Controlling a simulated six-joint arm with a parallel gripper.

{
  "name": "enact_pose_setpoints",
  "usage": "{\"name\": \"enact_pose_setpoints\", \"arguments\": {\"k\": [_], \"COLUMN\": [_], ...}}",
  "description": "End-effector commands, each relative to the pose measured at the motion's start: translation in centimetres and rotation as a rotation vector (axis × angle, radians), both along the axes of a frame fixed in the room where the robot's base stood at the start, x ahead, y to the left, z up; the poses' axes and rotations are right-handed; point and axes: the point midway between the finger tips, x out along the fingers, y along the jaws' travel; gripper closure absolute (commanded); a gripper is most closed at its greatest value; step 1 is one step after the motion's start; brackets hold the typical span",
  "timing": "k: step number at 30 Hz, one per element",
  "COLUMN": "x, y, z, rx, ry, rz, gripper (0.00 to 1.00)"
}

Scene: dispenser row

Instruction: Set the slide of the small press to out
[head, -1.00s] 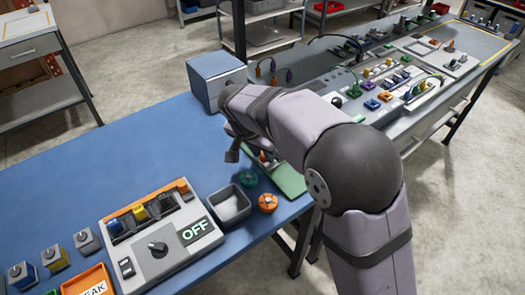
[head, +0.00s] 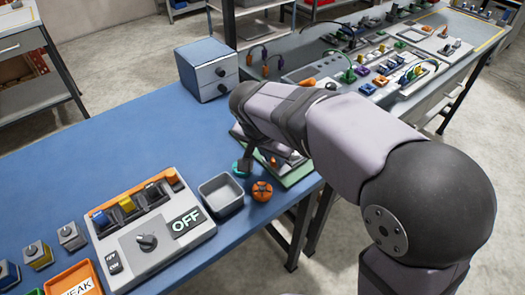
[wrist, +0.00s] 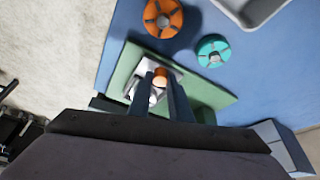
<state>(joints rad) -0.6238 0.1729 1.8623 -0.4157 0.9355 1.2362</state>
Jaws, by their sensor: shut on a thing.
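The small press, a pale metal plate (wrist: 130,80) with small fittings on a green base (wrist: 115,72), lies below my gripper (wrist: 160,84) in the wrist view. My gripper's two dark fingers are closed around a small orange-tipped knob (wrist: 161,76) on it. A white rounded part (wrist: 153,98) shows just beside the knob. The green base also shows in the head view (head: 302,172), at the table's right edge. There my arm hides much of the press, and the slide's position cannot be read.
An orange disc (head: 262,191), a teal disc (head: 238,170) and a grey bin (head: 221,196) stand close to the press. A panel marked OFF (head: 145,238) lies further left. A blue-grey drawer box (head: 207,70) stands behind. The table's back left is clear.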

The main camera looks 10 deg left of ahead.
Motion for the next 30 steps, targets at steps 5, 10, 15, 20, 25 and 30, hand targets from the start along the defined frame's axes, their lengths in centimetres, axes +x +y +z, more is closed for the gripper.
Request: {"name": "enact_pose_setpoints", "arguments": {"k": [5, 10, 15, 20, 25, 30], "x": [-1.6, -2.0, -2.1, -2.1, -2.0, -2.0], "y": [-1.6, -2.1, -2.1, -2.2, -2.1, -2.1], "z": [0.0, 0.1, 0.0, 0.0, 0.0, 0.0], "rx": [0.001, 0.000, -0.002, -0.004, -0.002, -0.001], "ry": [-0.004, -0.002, 0.001, 0.003, 0.001, 0.000], "rz": [-0.001, -0.001, -0.002, -0.003, -0.002, -0.001], "gripper": [1.00, 1.00, 1.00, 0.74, 0.74, 0.74]}}
